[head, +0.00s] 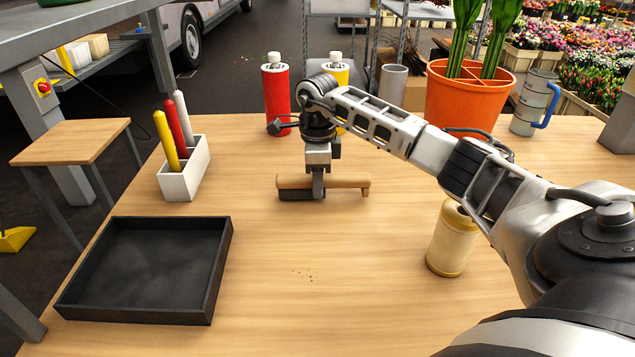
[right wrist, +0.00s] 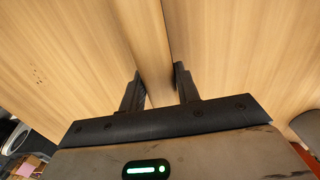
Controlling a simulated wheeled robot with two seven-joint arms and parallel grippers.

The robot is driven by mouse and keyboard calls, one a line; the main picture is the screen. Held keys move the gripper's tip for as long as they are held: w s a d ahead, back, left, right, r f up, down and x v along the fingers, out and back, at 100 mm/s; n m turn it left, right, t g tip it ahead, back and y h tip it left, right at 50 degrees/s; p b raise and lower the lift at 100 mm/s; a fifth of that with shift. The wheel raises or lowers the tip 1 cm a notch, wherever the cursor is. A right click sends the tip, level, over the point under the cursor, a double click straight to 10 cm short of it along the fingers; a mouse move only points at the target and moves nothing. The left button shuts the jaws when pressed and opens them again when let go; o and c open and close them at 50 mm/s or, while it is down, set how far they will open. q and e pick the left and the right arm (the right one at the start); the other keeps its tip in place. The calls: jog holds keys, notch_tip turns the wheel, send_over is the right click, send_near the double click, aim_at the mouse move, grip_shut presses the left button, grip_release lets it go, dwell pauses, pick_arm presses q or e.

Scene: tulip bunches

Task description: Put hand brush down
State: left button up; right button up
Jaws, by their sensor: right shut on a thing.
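The hand brush (head: 345,182) has a light wooden body and handle, with dark bristles under its left end. It lies level across the middle of the wooden table (head: 380,300), on the top or just above it; I cannot tell if it touches. My right gripper (head: 318,190) points down and is shut on the brush's wooden part. In the right wrist view the wooden handle (right wrist: 150,45) runs between the two dark fingers (right wrist: 158,88). My left gripper is not in view.
A black tray (head: 215,275) is at the front left, with a white holder of markers (head: 185,178) behind it. A red bottle (head: 276,95) and orange pot (head: 465,100) stand at the back. A cream jar (head: 450,240) stands under my right arm.

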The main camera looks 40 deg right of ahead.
jog(key=shift+f, duration=0.5)
jog(key=shift+f, duration=0.15)
jog(key=o, duration=1)
jog(key=shift+r, duration=0.4)
notch_tip(320, 180, up, 12)
jog(key=shift+f, duration=0.2)
